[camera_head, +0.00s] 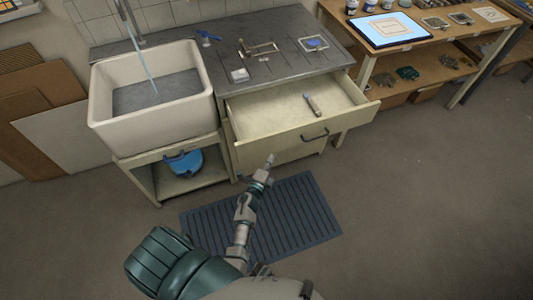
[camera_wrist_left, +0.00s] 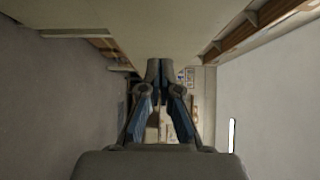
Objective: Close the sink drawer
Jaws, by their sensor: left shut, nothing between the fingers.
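The sink drawer (camera_head: 290,117) is pulled out from the counter in the head view. A small tool with a light handle (camera_head: 313,104) lies inside it. Its front carries a dark handle (camera_head: 316,136) right of the middle. My left gripper (camera_head: 271,158) is shut and empty, in front of and below the drawer front, left of the handle. In the left wrist view the fingertips (camera_wrist_left: 166,68) meet, with a pale flat surface (camera_wrist_left: 150,25) above them. I cannot tell whether they touch the drawer. My right gripper is not in view.
A white sink (camera_head: 110,115) with running water stands left of the drawer. A blue bucket (camera_head: 183,163) sits on the shelf below. A dark ribbed mat (camera_head: 295,210) lies on the floor. A workbench (camera_head: 440,35) with supplies stands at right. Floor at right is clear.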

